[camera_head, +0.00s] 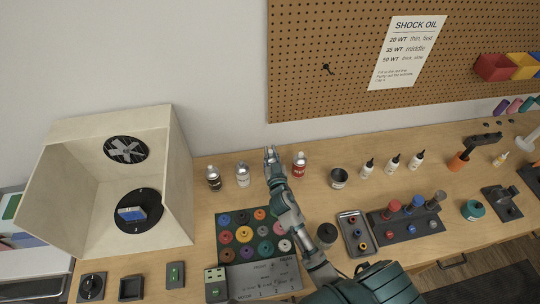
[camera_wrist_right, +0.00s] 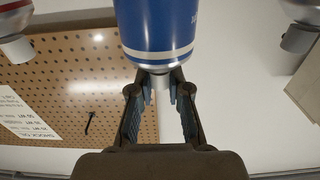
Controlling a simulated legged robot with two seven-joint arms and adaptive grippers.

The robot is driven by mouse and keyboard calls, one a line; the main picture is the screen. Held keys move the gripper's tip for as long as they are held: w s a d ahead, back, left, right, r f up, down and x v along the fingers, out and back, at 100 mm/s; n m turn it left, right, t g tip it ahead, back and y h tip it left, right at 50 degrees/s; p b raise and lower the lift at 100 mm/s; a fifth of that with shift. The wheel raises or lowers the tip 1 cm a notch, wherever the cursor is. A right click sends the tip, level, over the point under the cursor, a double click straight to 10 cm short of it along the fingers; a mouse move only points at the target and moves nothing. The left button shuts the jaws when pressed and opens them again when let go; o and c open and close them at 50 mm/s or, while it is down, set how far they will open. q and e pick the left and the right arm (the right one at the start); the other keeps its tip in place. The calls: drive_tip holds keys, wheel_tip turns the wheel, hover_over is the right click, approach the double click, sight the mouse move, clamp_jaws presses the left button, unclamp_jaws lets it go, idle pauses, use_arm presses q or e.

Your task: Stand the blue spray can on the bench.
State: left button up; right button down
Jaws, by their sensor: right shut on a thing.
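The blue spray can (camera_wrist_right: 158,28) shows in the right wrist view with its blue body, silver shoulder and pale nozzle, which points down in that picture. My right gripper (camera_wrist_right: 160,92) is shut on its top end, fingers on both sides of the nozzle. In the head view my right gripper (camera_head: 271,156) is in the row of cans at the back of the bench (camera_head: 205,240), between a white can (camera_head: 242,175) and a red can (camera_head: 299,165). The blue can is largely hidden there, and its base does not show. My left gripper is not in view.
A dark can (camera_head: 213,178) stands left of the white one. A spray booth (camera_head: 180,160) with a blue item on a turntable (camera_head: 138,225) is at left. A paint palette (camera_head: 222,248), a tray (camera_head: 345,222) and several bottles (camera_head: 367,168) crowd the bench.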

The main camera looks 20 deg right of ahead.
sight(270, 159)
drive_tip(key=shift+d+f, duration=0.65)
drive_tip(key=shift+d, duration=0.2)
drive_tip(key=shift+w+a+f, duration=0.1)
drive_tip(key=shift+a+f, duration=0.2)
drive_tip(key=shift+f, duration=0.3)
drive_tip(key=shift+a+f, duration=0.25)
drive_tip(key=shift+f, duration=0.35)
drive_tip(key=shift+a+r, duration=0.15)
drive_tip(key=shift+a, duration=0.4)
drive_tip(key=shift+a+b, duration=0.1)
drive_tip(key=shift+b, duration=0.2)
drive_tip(key=shift+f, duration=0.2)
drive_tip(key=c, duration=1.3)
unclamp_jaws()
drive_tip(key=shift+d, duration=0.25)
drive_tip(key=shift+o, duration=0.8)
drive_tip(key=shift+d, duration=0.3)
drive_tip(key=shift+d+f, duration=0.1)
drive_tip(key=shift+d, duration=0.35)
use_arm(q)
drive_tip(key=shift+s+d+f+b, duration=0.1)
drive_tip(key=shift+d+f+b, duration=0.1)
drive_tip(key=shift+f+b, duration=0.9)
use_arm(e)
drive_tip(key=v, duration=1.2)
drive_tip(key=shift+a+r, duration=0.25)
drive_tip(key=shift+a, duration=0.1)
